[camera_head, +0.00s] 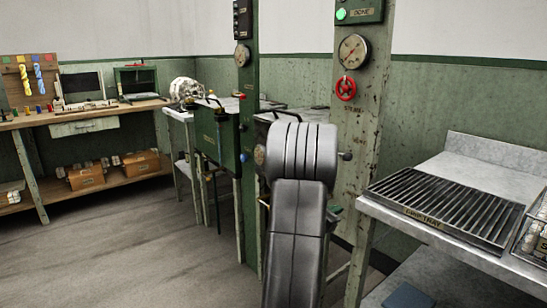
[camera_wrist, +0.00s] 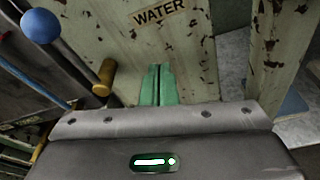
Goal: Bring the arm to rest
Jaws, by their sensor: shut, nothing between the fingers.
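My gripper (camera_wrist: 157,86) shows in the wrist view as two green fingers pressed together, shut and empty. It is in front of a pale, chipped panel (camera_wrist: 185,62) with a WATER label (camera_wrist: 160,13). I cannot tell whether the fingertips touch the panel. In the head view my dark grey arm (camera_head: 297,230) rises in the lower middle, and my gripper is hidden behind it.
A blue ball knob (camera_wrist: 41,26) and a yellow-brown handle (camera_wrist: 104,77) are left of the fingers. A red valve wheel (camera_head: 346,89) is on the post behind my arm. A slatted tray (camera_head: 447,206) lies on the right-hand bench. Open floor (camera_head: 120,245) is at left.

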